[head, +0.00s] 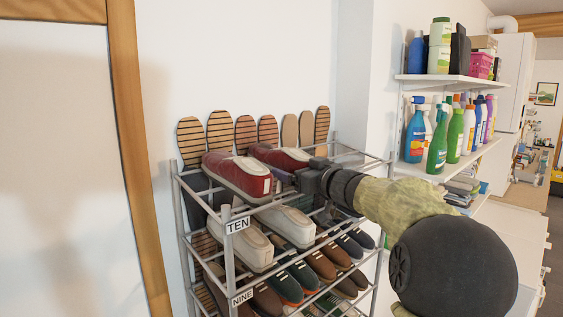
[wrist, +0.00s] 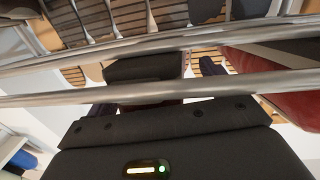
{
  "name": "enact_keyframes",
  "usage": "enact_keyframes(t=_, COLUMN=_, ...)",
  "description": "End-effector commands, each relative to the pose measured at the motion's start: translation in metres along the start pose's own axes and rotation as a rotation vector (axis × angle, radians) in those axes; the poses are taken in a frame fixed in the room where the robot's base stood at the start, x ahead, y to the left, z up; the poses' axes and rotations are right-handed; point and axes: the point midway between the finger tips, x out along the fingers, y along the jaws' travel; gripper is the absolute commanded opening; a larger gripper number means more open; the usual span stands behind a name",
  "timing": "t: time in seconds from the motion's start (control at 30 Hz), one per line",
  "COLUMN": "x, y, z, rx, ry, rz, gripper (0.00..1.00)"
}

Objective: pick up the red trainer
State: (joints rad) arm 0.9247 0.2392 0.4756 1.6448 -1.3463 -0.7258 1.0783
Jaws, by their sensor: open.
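Two red trainers with pale toes and soles are on the top tier of the shoe rack: a nearer one (head: 256,182) on the left and a farther one (head: 283,157) behind it. My gripper (head: 287,180) is open at the rack's top, just right of the nearer trainer's red side. I cannot tell whether it touches the shoe. In the wrist view a red shoe (wrist: 292,105) shows at the right edge, behind the metal rails. Nothing is seen held between the jaws, though the rails partly hide them.
The metal rack (head: 180,235) has bars close around my gripper, and rails (wrist: 160,91) cross the wrist view. Pale trainers (head: 287,224) and dark shoes fill the lower tiers. Upright soles stand along the wall. Shelves of spray bottles (head: 438,140) stand at the right.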

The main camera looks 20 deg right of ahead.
Motion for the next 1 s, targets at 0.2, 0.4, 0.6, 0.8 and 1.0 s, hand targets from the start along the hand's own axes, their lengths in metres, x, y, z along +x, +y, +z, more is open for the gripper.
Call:
enact_keyframes(t=0.2, x=-0.001, y=0.002, z=0.000, rx=0.000, ry=0.000, rz=0.004, gripper=0.88)
enact_keyframes(t=0.4, x=-0.002, y=0.002, z=0.000, rx=0.000, ry=0.000, rz=0.004, gripper=0.60)
enact_keyframes(t=0.6, x=-0.001, y=0.002, z=-0.001, rx=-0.001, ry=0.001, rz=0.003, gripper=0.32)
enact_keyframes(t=0.8, x=-0.001, y=0.001, z=-0.002, rx=-0.001, ry=0.002, rz=0.002, gripper=0.32)
enact_keyframes(t=1.0, x=-0.001, y=0.002, z=-0.019, rx=-0.004, ry=0.003, rz=0.002, gripper=0.32)
